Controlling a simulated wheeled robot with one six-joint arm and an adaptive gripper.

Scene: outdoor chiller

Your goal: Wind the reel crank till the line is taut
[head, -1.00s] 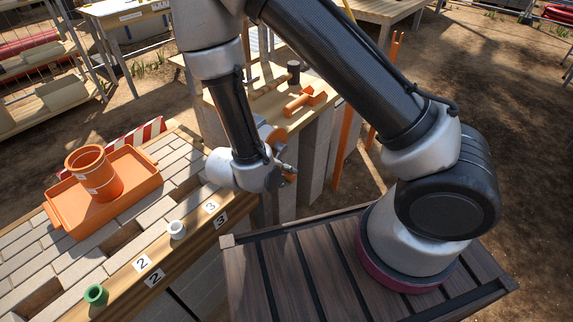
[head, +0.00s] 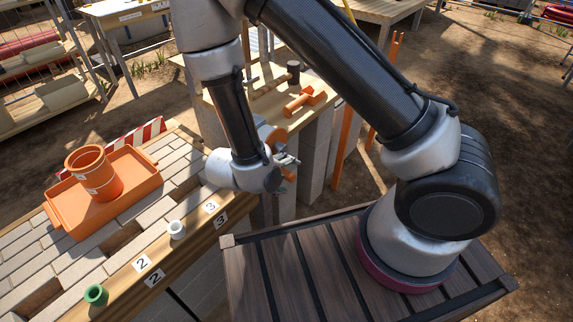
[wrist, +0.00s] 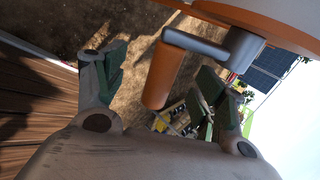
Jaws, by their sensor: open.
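In the wrist view, the crank's orange handle (wrist: 163,75) hangs from its grey crank arm (wrist: 208,43). The orange-rimmed reel (wrist: 262,22) fills the top right. My gripper (wrist: 160,88) is open, one green-padded finger on the left of the handle and the other on its right, with a gap visible on the left side. The handle appears between the fingers, but its depth relative to the tips is hard to tell. In the head view, my gripper (head: 288,160) is small and partly hidden, and the reel (head: 270,137) is mostly behind my wrist. I cannot make out the line.
A brick-topped bench (head: 110,245) stands left, with an orange tray (head: 145,182) holding an orange pot (head: 95,172). White (head: 176,230) and green (head: 96,294) cups sit near its front edge. A mallet (head: 292,70) lies on the wooden table behind my arm.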

